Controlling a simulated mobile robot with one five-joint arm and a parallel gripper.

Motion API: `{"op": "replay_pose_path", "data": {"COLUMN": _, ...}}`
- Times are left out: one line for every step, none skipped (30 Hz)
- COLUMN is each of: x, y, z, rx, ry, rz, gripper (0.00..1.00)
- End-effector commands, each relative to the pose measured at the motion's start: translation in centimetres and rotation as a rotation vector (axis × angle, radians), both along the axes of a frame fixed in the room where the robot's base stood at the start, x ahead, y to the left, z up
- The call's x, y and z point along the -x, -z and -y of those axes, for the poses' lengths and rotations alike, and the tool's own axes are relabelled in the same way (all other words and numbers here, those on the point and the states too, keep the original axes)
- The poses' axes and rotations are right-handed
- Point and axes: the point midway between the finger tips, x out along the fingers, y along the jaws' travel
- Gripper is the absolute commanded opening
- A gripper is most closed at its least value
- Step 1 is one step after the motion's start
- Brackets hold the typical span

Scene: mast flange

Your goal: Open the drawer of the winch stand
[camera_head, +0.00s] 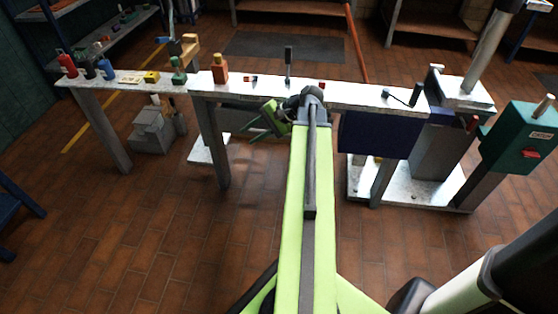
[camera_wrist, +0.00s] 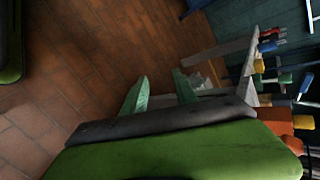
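A long bench with a pale top (camera_head: 345,97) crosses the head view. A dark blue box-like front (camera_head: 380,135) hangs under its right part, to the right of my arm. It looks like a drawer front, but I cannot make out a handle or tell whether it is the winch stand's drawer. My gripper (camera_head: 247,134) is at the bench's front edge, left of the blue front, with its green fingers pointing left and down. In the wrist view the fingers of my gripper (camera_wrist: 160,83) stand apart with nothing between them. My arm hides part of the bench front.
Bottles and small parts stand on the bench, including an orange bottle (camera_head: 220,70). A teal box (camera_head: 521,140) with a red part stands at the right. A grey block (camera_head: 152,135) sits on the floor at left. The brick floor in front is mostly clear.

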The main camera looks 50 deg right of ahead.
Motion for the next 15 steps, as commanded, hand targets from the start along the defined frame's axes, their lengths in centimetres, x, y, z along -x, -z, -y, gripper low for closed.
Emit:
{"op": "replay_pose_path", "data": {"x": 2.1, "y": 4.4, "z": 3.8, "rx": -0.057, "ry": 0.099, "rz": 0.043, "gripper": 0.34}}
{"op": "replay_pose_path", "data": {"x": 3.3, "y": 5.1, "z": 5.6, "rx": -0.092, "ry": 0.151, "rz": 0.071, "gripper": 0.34}}
{"op": "replay_pose_path", "data": {"x": 5.0, "y": 5.8, "z": 8.0, "rx": -0.135, "ry": 0.218, "rz": 0.11, "gripper": 0.34}}
{"op": "replay_pose_path", "data": {"x": 6.3, "y": 6.3, "z": 9.6, "rx": -0.165, "ry": 0.263, "rz": 0.139, "gripper": 0.34}}
{"op": "replay_pose_path", "data": {"x": 7.6, "y": 6.6, "z": 11.1, "rx": -0.191, "ry": 0.307, "rz": 0.168, "gripper": 0.34}}
{"op": "replay_pose_path", "data": {"x": 9.3, "y": 7.0, "z": 12.9, "rx": -0.223, "ry": 0.357, "rz": 0.204, "gripper": 0.34}}
{"op": "replay_pose_path", "data": {"x": 10.5, "y": 7.2, "z": 14.0, "rx": -0.245, "ry": 0.39, "rz": 0.229, "gripper": 0.34}}
{"op": "replay_pose_path", "data": {"x": 11.7, "y": 7.4, "z": 15.1, "rx": -0.264, "ry": 0.42, "rz": 0.253, "gripper": 0.34}}
{"op": "replay_pose_path", "data": {"x": 13.0, "y": 7.4, "z": 16.2, "rx": -0.284, "ry": 0.453, "rz": 0.28, "gripper": 0.34}}
{"op": "replay_pose_path", "data": {"x": 13.9, "y": 7.4, "z": 16.9, "rx": -0.297, "ry": 0.474, "rz": 0.297, "gripper": 0.34}}
{"op": "replay_pose_path", "data": {"x": 14.6, "y": 7.4, "z": 17.4, "rx": -0.307, "ry": 0.49, "rz": 0.313, "gripper": 0.34}}
{"op": "replay_pose_path", "data": {"x": 15.3, "y": 7.3, "z": 18.0, "rx": -0.318, "ry": 0.506, "rz": 0.328, "gripper": 0.34}}
{"op": "replay_pose_path", "data": {"x": 15.8, "y": 7.2, "z": 18.3, "rx": -0.324, "ry": 0.515, "rz": 0.338, "gripper": 0.34}}
{"op": "replay_pose_path", "data": {"x": 16.1, "y": 7.0, "z": 18.5, "rx": -0.327, "ry": 0.522, "rz": 0.343, "gripper": 0.34}}
{"op": "replay_pose_path", "data": {"x": 16.3, "y": 6.9, "z": 18.6, "rx": -0.331, "ry": 0.527, "rz": 0.348, "gripper": 0.34}}
